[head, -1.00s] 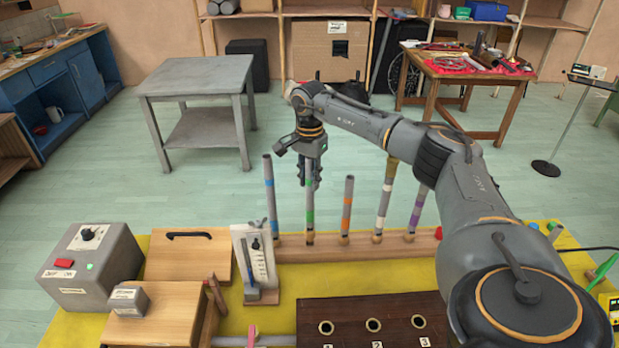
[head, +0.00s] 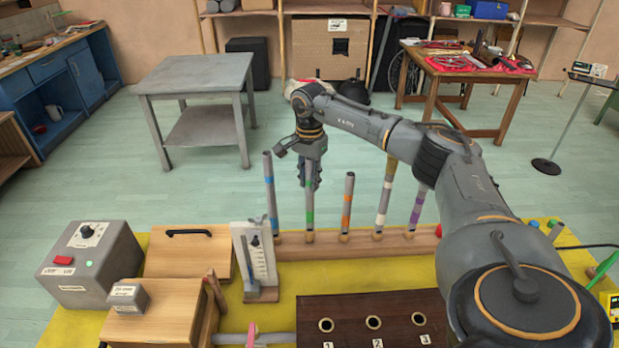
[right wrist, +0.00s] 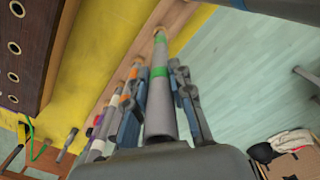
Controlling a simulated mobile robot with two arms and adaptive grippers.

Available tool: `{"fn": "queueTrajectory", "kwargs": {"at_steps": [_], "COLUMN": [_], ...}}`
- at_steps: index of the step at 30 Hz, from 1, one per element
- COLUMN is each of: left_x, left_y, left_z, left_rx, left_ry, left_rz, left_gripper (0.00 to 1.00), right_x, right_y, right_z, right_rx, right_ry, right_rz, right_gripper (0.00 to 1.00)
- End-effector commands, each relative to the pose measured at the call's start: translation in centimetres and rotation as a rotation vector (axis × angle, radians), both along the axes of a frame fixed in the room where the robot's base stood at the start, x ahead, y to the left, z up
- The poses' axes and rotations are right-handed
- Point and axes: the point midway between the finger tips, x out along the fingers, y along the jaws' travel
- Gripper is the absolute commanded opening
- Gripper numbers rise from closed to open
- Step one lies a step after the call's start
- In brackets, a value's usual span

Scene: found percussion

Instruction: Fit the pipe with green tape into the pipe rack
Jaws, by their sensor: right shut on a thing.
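The grey pipe with green tape (head: 310,216) stands upright in a light wooden rail (head: 350,248) at the far edge of the table. My right gripper (head: 310,182) is around its upper part from above, shut on it. The right wrist view shows the pipe (right wrist: 160,118) between the two fingers (right wrist: 160,100), its green bands toward the rail end. Its lower end still meets the rail. A dark wooden block with numbered holes (head: 350,308), all empty, lies nearer to me. My left gripper is out of view.
Beside the held pipe stand a blue-taped pipe (head: 269,195), an orange-taped pipe (head: 347,205), a yellow-and-white one (head: 384,200) and a purple-taped one (head: 416,212). A white gauge stand (head: 247,240) and a grey control box (head: 88,265) are on the left.

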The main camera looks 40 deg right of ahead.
Motion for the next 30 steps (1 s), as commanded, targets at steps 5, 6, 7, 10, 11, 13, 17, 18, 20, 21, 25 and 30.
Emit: {"fn": "queueTrajectory", "kwargs": {"at_steps": [5, 6, 7, 10, 11, 13, 17, 18, 20, 21, 25, 30], "left_x": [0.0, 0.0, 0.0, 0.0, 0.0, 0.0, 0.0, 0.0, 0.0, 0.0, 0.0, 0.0], "left_y": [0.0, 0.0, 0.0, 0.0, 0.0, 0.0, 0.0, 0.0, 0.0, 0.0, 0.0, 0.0], "left_z": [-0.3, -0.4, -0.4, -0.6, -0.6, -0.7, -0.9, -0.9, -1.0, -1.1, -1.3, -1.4], "left_rx": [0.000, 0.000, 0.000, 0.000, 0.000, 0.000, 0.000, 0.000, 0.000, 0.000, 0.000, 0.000], "left_ry": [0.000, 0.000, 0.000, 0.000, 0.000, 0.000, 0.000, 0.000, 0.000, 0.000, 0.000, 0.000], "left_rz": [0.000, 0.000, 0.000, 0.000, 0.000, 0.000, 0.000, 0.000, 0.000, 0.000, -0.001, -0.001], "left_gripper": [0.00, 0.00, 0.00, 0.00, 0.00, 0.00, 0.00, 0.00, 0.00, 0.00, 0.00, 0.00], "right_x": [0.0, 0.0, 0.0, 0.0, 0.0, 0.0, 0.0, 0.0, 0.0, 0.0, 0.0, 0.0], "right_y": [0.0, 0.0, 0.0, 0.0, 0.0, 0.0, 0.0, 0.0, 0.0, 0.0, 0.0, 0.0], "right_z": [-0.5, -0.6, -0.7, -0.9, -1.0, -1.2, -1.5, -1.6, -1.8, -1.9, -2.2, -2.4], "right_rx": [0.000, 0.000, 0.000, 0.000, 0.000, 0.000, 0.000, 0.000, 0.000, 0.000, 0.000, 0.000], "right_ry": [0.000, 0.000, 0.000, 0.000, 0.000, 0.000, 0.000, 0.000, 0.000, 0.000, 0.000, 0.000], "right_rz": [0.000, 0.000, 0.000, 0.000, 0.000, 0.000, 0.000, 0.000, 0.000, 0.000, 0.000, 0.000], "right_gripper": [0.00, 0.00, 0.00, 0.00, 0.00, 0.00, 0.00, 0.00, 0.00, 0.00, 0.00, 0.00]}}
